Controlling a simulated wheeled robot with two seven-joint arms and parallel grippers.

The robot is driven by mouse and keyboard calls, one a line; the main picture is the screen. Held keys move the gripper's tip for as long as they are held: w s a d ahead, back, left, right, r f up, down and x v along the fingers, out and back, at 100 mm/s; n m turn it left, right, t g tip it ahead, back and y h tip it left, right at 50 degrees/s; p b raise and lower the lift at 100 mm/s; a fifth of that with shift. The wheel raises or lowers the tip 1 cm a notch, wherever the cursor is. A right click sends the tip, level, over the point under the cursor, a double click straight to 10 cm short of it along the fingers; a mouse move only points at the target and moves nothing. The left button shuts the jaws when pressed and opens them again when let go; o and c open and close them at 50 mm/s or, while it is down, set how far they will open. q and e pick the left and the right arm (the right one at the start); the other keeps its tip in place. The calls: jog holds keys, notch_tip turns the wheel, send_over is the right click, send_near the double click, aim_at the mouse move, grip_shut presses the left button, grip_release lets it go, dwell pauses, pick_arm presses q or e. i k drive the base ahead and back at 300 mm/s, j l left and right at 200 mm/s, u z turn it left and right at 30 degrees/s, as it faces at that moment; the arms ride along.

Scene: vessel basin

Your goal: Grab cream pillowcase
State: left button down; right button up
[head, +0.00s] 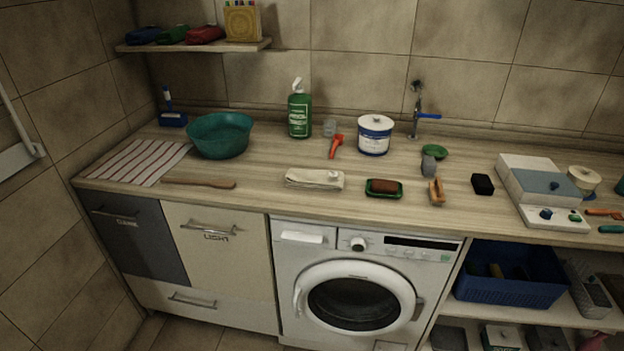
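A folded cream cloth, which looks like the cream pillowcase (314,179), lies flat near the front edge of the wooden counter, above the left part of the washing machine. Nothing covers it. Neither of my grippers shows in the head view.
A green tray with a brown block (384,188) sits right of the cloth, and a wooden stick (198,182) lies to its left. Behind are a teal basin (220,135), a green bottle (299,113), an orange tool (335,146) and a white-blue tub (375,137). The washing machine (358,290) stands below.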

aim_at(321, 181)
jog(key=j+z, duration=0.5)
jog(key=j, duration=0.15)
jog(key=k+j+z, duration=0.1)
jog(key=j+z, duration=0.4)
jog(key=j, duration=0.1)
